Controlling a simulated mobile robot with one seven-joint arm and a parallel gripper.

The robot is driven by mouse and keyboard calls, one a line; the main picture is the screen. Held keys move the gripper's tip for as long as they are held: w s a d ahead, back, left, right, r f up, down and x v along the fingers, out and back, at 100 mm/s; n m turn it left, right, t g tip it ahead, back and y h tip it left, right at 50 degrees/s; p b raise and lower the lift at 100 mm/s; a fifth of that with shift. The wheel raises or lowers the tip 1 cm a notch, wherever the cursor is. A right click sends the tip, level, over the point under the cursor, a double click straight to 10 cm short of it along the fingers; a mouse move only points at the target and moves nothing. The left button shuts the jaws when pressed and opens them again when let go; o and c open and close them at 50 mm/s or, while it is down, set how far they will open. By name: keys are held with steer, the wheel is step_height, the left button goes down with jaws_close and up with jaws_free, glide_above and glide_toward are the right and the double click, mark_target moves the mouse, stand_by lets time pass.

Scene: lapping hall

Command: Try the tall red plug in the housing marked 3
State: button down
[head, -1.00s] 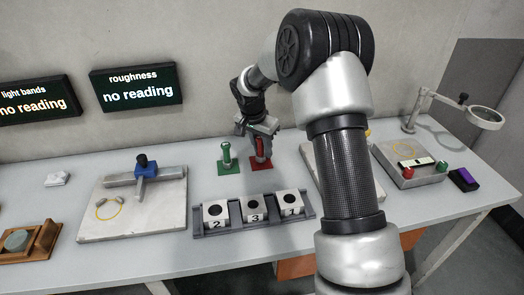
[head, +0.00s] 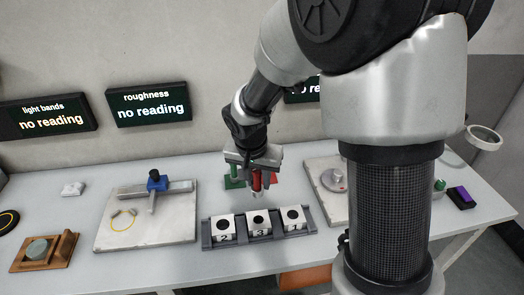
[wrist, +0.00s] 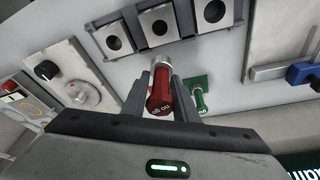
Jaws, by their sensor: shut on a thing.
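My gripper (head: 257,181) is shut on the tall red plug (wrist: 160,96), whose silver end (wrist: 162,62) points down, clear of the table. In the head view the plug hangs just behind the rack, roughly in line with the housing marked 3 (head: 259,228). That housing is the middle one, with a dark empty bore on top. The housings marked 2 (head: 222,234) and 1 (head: 294,224) stand to its left and right. In the wrist view the three bores show beyond the plug. The green plug (wrist: 199,99) stands on its green square (wrist: 203,82).
The grey rack (head: 262,237) holds the three housings near the table's front. A stone plate (head: 108,236) with a blue-topped gauge (head: 156,182) is at left. Another plate with a round metal piece (head: 334,181) is at right, partly behind my arm. Screens on the wall read "no reading".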

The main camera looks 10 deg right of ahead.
mark_target(260, 195)
steer(key=s, duration=0.3)
steer(key=shift+s+a+f+n, duration=0.1)
steer(key=shift+s+a+n, duration=0.1)
steer(key=shift+s+n, duration=0.15)
steer(key=shift+f+b, duration=1.7)
steer(key=shift+f, duration=0.9)
steer(key=shift+f+b, duration=0.6)
steer(key=shift+b, duration=0.1)
steer(key=shift+f+b, duration=0.25)
steer(key=shift+b, duration=0.5)
steer(key=shift+r+p, duration=2.4)
steer(key=shift+r, duration=1.15)
steer(key=shift+w, duration=0.1)
